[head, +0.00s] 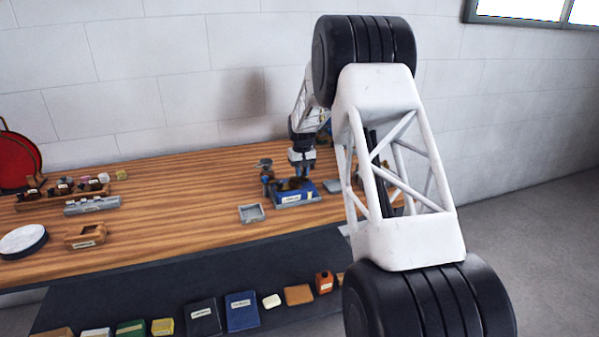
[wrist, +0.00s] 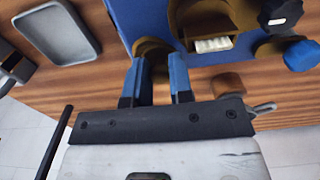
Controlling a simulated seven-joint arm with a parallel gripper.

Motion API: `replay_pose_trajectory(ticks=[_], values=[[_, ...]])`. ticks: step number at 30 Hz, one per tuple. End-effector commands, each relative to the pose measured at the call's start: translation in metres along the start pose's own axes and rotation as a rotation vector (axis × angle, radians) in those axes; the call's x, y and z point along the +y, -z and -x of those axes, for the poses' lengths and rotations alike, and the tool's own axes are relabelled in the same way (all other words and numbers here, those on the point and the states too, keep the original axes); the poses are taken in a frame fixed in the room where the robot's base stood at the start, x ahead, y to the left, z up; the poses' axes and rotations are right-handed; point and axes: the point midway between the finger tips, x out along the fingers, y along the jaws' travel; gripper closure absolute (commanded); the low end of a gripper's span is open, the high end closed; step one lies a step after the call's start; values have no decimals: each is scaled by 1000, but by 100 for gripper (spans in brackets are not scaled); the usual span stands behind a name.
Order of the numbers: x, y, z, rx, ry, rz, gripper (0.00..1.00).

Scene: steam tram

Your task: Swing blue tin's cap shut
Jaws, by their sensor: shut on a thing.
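A blue box-like thing with a pale label (head: 296,196) stands on the wooden bench; it seems to be the blue tin. In the wrist view its blue side (wrist: 165,15) fills the top middle, with dark brown-gold parts beside it. My gripper (wrist: 160,72) has its two blue fingers at its lower edge, with a small gap between them. It is shut on a brown rounded piece (wrist: 152,47), partly hidden by the fingers. I cannot tell whether this piece is the cap. In the head view, my arm reaches down onto the blue thing, and the fingertips are too small to make out.
A grey shallow tray (head: 251,213) lies left of the blue thing; another grey piece (head: 333,186) lies right. A black knob (wrist: 282,12) and a blue round knob (wrist: 301,55) are close by on the right. The bench (head: 185,220) is clear towards its middle.

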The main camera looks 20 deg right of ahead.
Motion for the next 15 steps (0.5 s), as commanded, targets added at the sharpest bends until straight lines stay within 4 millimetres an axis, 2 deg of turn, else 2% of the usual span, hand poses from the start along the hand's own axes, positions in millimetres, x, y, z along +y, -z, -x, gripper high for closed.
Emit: replay_pose_trajectory(ticks=[6,15], values=[[6,-2,0,0,0,177,100],[11,-1,0,0,0,322,100]])
